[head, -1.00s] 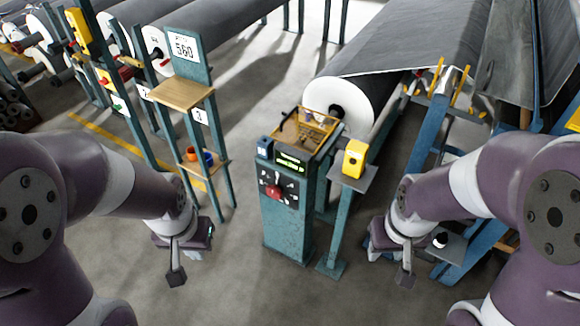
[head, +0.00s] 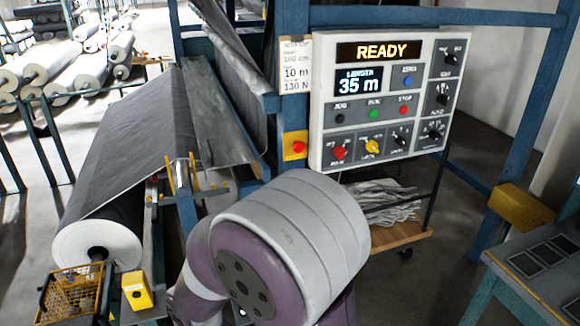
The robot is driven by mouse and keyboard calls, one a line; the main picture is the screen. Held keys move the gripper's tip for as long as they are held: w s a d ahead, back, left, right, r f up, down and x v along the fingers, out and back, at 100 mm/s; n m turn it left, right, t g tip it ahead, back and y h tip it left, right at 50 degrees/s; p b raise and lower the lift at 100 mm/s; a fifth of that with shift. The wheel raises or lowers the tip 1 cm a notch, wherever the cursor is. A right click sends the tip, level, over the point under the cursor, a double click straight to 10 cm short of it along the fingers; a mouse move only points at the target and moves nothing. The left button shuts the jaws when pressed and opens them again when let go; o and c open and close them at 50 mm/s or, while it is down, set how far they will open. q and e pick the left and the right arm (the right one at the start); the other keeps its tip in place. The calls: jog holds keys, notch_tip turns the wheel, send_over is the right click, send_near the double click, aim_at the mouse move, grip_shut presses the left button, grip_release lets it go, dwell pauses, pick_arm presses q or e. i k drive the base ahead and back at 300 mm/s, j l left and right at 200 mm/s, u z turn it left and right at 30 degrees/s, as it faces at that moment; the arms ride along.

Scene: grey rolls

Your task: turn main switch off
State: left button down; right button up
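A light grey control panel (head: 385,97) hangs on a blue frame, with a lit READY display and a LENGTH readout of 35 m. Along its bottom row are a red knob (head: 339,153), a yellow knob (head: 372,146) and a black knob (head: 400,138). More black knobs (head: 443,96) line its right side. The small labels are too blurred to tell which is the main switch. My purple and white arm rises in front, below the panel. Neither gripper is in view.
A yellow box with a red button (head: 298,146) is on the post left of the panel. A grey roll (head: 98,240) and a yellow wire basket (head: 73,292) are at lower left. A trolley (head: 395,235) stands below the panel, and a table (head: 540,265) at right.

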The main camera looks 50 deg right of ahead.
aim_at(340, 151)
jog(key=z, duration=2.2)
jog(key=i+l+u, duration=0.1)
jog(key=i+l, duration=0.75)
jog(key=l, duration=0.1)
